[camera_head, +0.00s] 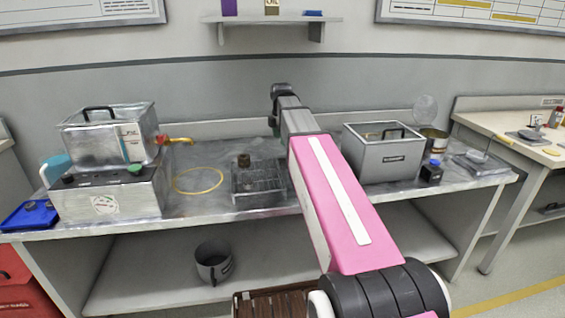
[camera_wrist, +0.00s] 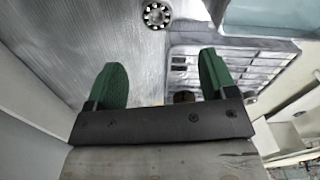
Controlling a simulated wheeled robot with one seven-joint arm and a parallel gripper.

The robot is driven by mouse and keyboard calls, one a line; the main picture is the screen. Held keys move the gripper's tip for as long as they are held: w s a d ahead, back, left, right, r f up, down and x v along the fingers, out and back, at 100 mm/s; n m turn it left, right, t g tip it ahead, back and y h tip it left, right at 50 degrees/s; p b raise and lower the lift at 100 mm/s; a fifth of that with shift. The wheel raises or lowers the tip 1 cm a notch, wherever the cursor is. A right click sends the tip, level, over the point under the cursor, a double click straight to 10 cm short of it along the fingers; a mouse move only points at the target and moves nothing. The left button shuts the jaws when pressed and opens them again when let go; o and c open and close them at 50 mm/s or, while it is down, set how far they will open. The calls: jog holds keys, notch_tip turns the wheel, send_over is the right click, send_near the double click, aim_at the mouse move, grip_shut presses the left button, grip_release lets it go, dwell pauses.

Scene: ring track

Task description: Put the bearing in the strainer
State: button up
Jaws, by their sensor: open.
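The bearing (camera_wrist: 157,15), a small dark ring with bright balls, lies flat on the metal bench top at the top of the wrist view. I cannot make it out in the head view. My gripper (camera_wrist: 165,80) is open and empty, its two green fingers wide apart, with the bearing beyond the fingertips. No strainer is plain to see: a round see-through disc (camera_head: 424,107) stands at the back right, and a slotted metal basket (camera_head: 258,185) sits mid-bench. I cannot tell which is the strainer.
A grey tub (camera_head: 383,155) stands right of my arm, beside an open tin (camera_head: 433,141). A metal tank (camera_head: 108,140), a blue tray (camera_head: 29,215) and a yellow ring (camera_head: 198,181) lie to the left. A brass cylinder (camera_head: 243,160) is at the basket.

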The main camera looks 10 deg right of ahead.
send_over(282, 160)
jog(key=f, duration=0.5)
jog(key=shift+s+a, duration=0.15)
jog(key=shift+a, duration=0.05)
jog(key=shift+w+d+f, duration=0.1)
jog(key=shift+f, duration=1.3)
jog(key=shift+w+d+f, duration=0.1)
jog(key=shift+f, duration=1.25)
jog(key=c, duration=1.2)
jog(key=shift+o, duration=0.2)
jog(key=shift+r, duration=0.2)
